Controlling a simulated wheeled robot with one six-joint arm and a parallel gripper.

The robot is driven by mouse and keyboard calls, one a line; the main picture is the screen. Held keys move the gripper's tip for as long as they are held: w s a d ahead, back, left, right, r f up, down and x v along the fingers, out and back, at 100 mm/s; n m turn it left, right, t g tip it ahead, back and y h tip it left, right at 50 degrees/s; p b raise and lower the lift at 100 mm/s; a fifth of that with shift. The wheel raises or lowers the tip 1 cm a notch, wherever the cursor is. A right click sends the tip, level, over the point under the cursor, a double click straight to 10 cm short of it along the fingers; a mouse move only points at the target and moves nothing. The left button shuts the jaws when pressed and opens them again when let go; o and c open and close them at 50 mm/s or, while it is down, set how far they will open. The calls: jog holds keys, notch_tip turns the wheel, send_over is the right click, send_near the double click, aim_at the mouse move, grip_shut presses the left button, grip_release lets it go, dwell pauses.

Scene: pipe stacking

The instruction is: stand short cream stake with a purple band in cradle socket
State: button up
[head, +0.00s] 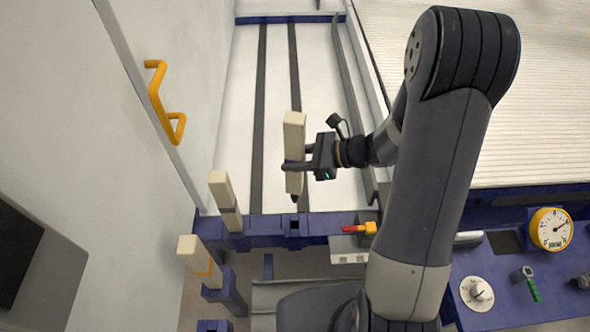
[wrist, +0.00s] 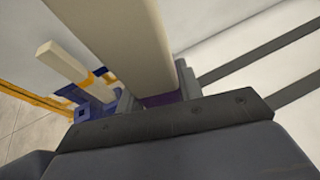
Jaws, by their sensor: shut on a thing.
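My gripper (head: 292,166) is shut on the cream stake (head: 294,136) with the purple band, around its lower half. The stake is upright, with a dark tip pointing down. Its purple band is mostly hidden by the fingers in the head view; some purple (wrist: 157,99) shows between the fingers in the wrist view. A blue cradle socket (head: 295,225) with a dark square opening lies just below the tip in the head view. The tip appears apart from it; I cannot tell the exact height or depth gap.
A cream stake with a grey band (head: 224,196) stands in the blue rail to the left. A cream stake with an orange band (head: 196,257) stands nearer, by a blue post (head: 226,291). A red-and-yellow lever (head: 355,229) is right of the socket. A yellow handle (head: 160,103) is on the left wall.

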jog(key=s+n+g, duration=0.1)
jog(key=s+g, duration=0.1)
jog(key=s+f+n+g, duration=0.1)
jog(key=s, duration=0.1)
jog(key=shift+a+n, duration=0.25)
jog(key=shift+n, duration=0.05)
jog(key=b, duration=0.4)
send_over(295, 192)
jog(key=s, duration=0.2)
jog(key=shift+s+a+f, duration=0.1)
jog(key=shift+a+f, duration=0.05)
jog(key=shift+f, duration=2.55)
jog(key=shift+f+b, duration=0.9)
jog(key=shift+f, duration=0.1)
jog(key=shift+f+b, duration=0.95)
jog(key=shift+f, duration=0.25)
